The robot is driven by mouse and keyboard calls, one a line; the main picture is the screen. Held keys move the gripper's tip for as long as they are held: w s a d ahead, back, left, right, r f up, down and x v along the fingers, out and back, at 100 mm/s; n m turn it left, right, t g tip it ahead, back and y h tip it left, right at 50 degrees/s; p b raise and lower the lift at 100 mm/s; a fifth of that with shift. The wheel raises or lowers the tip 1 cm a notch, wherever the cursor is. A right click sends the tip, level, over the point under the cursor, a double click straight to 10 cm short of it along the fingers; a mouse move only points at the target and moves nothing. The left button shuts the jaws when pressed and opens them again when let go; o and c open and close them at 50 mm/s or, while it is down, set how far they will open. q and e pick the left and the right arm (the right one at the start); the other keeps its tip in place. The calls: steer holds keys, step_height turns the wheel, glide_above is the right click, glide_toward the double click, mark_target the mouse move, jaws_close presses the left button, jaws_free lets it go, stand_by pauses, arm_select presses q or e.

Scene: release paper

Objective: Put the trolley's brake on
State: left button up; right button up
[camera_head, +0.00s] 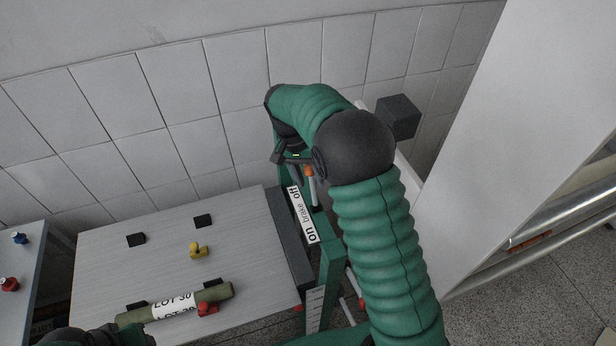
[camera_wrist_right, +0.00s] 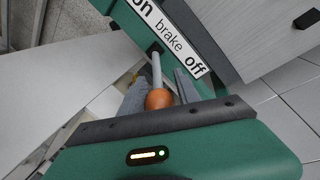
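The brake lever has an orange knob (camera_head: 309,171) on a grey stem at the trolley's green side frame (camera_head: 328,265). The knob also shows in the right wrist view (camera_wrist_right: 158,98). A white label reading on, brake, off (camera_head: 303,215) runs beside it, with "off" at the wall end. In the head view the knob is near the "off" end. My right gripper (camera_wrist_right: 157,82) is open, with one finger on each side of the lever; contact is unclear. My left gripper (camera_head: 88,337) is mostly cut off at the lower left edge.
A green roll labelled LOT 30 (camera_head: 175,304) lies across the grey trolley top (camera_head: 165,255). A yellow part (camera_head: 198,250), a red part (camera_head: 207,308) and several black blocks are there too. A tiled wall stands behind, a large white panel (camera_head: 500,130) at right.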

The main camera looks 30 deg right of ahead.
steer(key=shift+s+d, duration=0.1)
steer(key=shift+d, duration=0.3)
jaws_close()
steer(key=shift+a, duration=0.35)
steer(key=shift+d, duration=0.15)
